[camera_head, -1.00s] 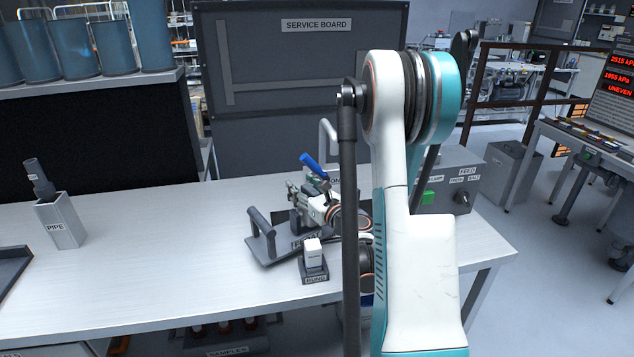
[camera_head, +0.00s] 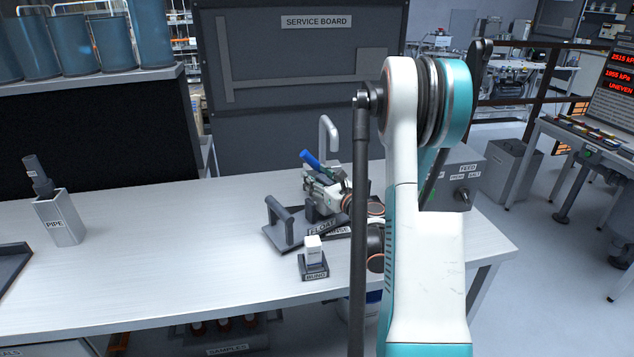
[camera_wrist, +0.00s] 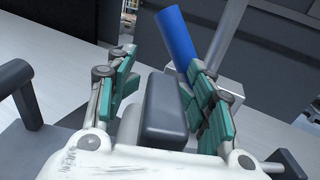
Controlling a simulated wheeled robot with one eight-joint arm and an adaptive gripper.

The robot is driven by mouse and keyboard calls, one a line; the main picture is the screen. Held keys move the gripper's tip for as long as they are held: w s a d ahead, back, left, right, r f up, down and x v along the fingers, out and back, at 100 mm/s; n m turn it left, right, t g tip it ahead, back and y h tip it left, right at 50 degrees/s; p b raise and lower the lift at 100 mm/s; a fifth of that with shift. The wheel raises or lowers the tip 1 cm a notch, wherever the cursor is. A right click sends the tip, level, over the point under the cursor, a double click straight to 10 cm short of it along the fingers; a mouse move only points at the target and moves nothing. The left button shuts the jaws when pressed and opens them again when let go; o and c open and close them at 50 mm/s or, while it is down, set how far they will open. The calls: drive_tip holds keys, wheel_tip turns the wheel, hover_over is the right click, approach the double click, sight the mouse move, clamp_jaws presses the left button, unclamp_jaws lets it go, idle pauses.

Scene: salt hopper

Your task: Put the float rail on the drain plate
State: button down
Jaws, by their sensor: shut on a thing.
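The float rail (camera_head: 283,238) is a dark grey piece with a FLOAT label and an upright bar handle at its left end. My gripper (camera_head: 323,190) is over it; in the wrist view the green-padded fingers (camera_wrist: 160,98) are shut on its dark grey middle block (camera_wrist: 166,108). The rail's left handle (camera_wrist: 30,98) shows at the left of that view. Whether the rail touches the bench is unclear. I cannot clearly pick out the drain plate; a partly hidden RINSE label shows beside the rail, behind my arm.
A blue lever (camera_head: 309,158) and a grey bent pipe (camera_head: 329,135) stand close behind my gripper. A white-topped block on a BUNG-labelled base (camera_head: 314,270) is in front of the rail. A PIPE holder (camera_head: 61,222) stands left. The bench middle (camera_head: 170,245) is clear.

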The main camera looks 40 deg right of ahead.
drive_tip(key=shift+f, duration=0.25)
drive_tip(key=shift+f, duration=0.15)
drive_tip(key=c, duration=0.6)
unclamp_jaws()
drive_tip(key=shift+c, duration=0.2)
drive_tip(key=shift+r, duration=0.2)
drive_tip(key=shift+s, duration=0.35)
drive_tip(key=s+a+b, duration=0.2)
drive_tip(key=s+b, duration=0.1)
drive_tip(key=s, duration=0.8)
